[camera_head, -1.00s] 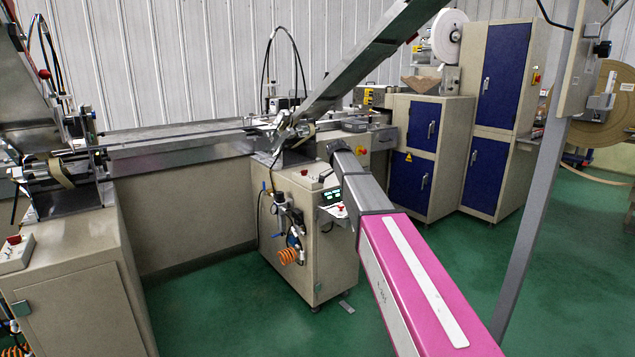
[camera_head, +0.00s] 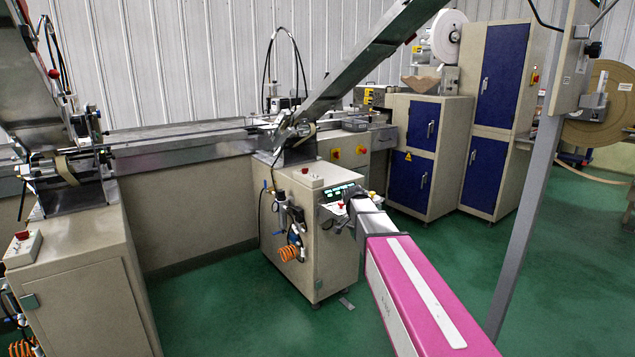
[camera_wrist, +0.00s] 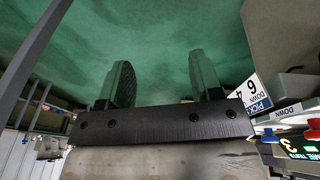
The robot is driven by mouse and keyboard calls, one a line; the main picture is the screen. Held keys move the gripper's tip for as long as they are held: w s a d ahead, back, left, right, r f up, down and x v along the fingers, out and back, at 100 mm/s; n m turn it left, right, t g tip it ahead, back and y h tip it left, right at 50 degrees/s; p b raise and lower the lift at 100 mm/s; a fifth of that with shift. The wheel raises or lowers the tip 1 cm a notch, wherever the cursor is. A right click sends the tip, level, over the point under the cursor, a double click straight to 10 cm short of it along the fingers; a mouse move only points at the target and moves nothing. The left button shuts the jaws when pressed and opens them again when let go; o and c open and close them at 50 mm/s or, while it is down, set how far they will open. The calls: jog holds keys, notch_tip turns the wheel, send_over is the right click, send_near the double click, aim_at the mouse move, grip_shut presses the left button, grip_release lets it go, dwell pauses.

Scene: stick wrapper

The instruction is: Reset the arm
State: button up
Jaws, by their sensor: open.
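My arm (camera_head: 415,290), pink with a white stripe, reaches from the bottom right of the head view toward the middle. Its grey end, with my gripper (camera_head: 352,208), is in front of the beige machine cabinet's lit control panel (camera_head: 340,192). In the wrist view my gripper (camera_wrist: 160,78) shows two dark fingers spread apart. Only green floor (camera_wrist: 158,40) shows between them, so it holds nothing. A panel with a PICK/DOWN label (camera_wrist: 257,100), buttons and a lit display (camera_wrist: 303,147) lies to the right of the fingers, apart from them.
The beige cabinet (camera_head: 318,245) carries hoses and a red button (camera_head: 311,174). A second cabinet (camera_head: 85,285) stands at left, and blue-doored cabinets (camera_head: 408,178) at the back right. A grey post (camera_head: 530,200) rises to the right of my arm. Green floor (camera_head: 220,310) is open in front.

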jog(key=s+d+f+n+y, duration=0.1)
jog(key=s+f+n, duration=0.3)
jog(key=s+f, duration=0.3)
jog(key=s+d+f+n+y, duration=0.1)
jog(key=s+f+n, duration=0.4)
jog(key=s, duration=1.2)
jog(key=shift+s+f+g+y, duration=0.2)
jog(key=shift+f+g+y, duration=0.15)
jog(key=shift+f, duration=0.6)
